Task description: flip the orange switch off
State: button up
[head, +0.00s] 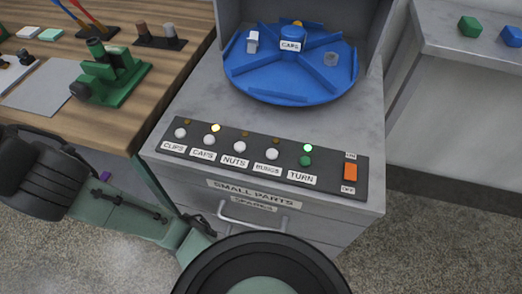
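The orange switch (350,172) is a small upright block at the right end of the dark control panel (331,165). An ON label (350,155) is above it and an OFF label (348,189) is below it. I cannot tell from this view which way the switch is tipped. Nothing covers or touches it. My gripper is not in view. Parts of my green and black arm cross the lower left and bottom middle, apart from the switch.
White buttons labelled CLIPS, CAPS, NUTS and BUNGS and a green TURN button (305,160) line the panel. The CAPS and TURN lamps glow. A blue divided turntable (290,98) sits behind. A drawer handle (252,222) juts out below. A wooden bench (170,75) stands left.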

aim_at(350, 169)
jog(key=k+l+u, duration=0.1)
jog(key=k+l, duration=0.8)
jog(key=k, duration=0.15)
jog(key=i, duration=0.5)
